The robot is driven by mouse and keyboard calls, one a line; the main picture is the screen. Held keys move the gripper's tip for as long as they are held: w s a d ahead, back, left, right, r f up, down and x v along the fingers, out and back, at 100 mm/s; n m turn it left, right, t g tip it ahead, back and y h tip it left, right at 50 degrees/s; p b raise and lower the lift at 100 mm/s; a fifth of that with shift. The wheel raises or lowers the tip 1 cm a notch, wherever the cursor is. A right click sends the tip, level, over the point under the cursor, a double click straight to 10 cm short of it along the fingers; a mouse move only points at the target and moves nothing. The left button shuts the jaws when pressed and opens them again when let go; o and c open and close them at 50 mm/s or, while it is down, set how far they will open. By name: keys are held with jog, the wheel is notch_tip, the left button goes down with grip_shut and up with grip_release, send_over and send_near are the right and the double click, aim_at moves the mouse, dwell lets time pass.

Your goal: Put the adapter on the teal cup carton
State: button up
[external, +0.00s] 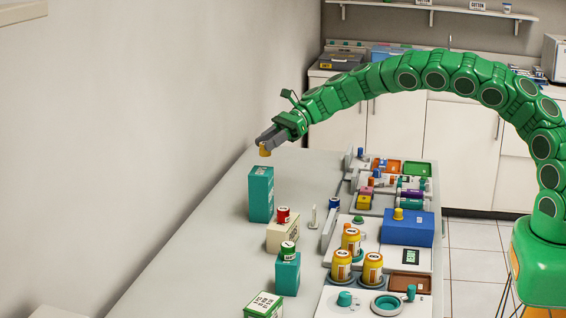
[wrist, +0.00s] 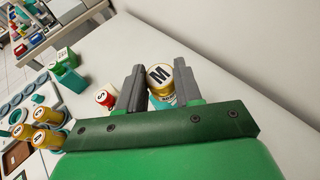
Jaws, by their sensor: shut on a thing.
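My gripper (external: 267,145) is shut on a yellow adapter (external: 265,151). In the wrist view the adapter (wrist: 159,76) has a white top marked M and sits between the two grey fingers (wrist: 160,68). A tall teal carton (external: 261,197) stands upright on the long table. In the external view the adapter is above the carton, with a gap between them. In the wrist view a bit of teal (wrist: 167,101) shows just below the adapter, mostly hidden by it and the gripper.
A cream box (external: 282,237) with a red-topped piece (external: 283,215) stands nearer the camera. Yellow jars (external: 351,240) and a blue box (external: 407,228) stand to the right. The table's left strip is bare.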

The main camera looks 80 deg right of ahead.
aim_at(265, 170)
jog(key=shift+w+f, duration=0.4)
jog(key=shift+f, duration=0.05)
jog(key=shift+w+f, duration=0.1)
jog(key=shift+w+f, duration=0.1)
jog(key=shift+f, duration=0.1)
jog(key=shift+w+f, duration=0.1)
jog(key=shift+f, duration=1.5)
jog(key=shift+f, duration=0.15)
jog(key=o, duration=1)
jog(key=shift+o, duration=0.2)
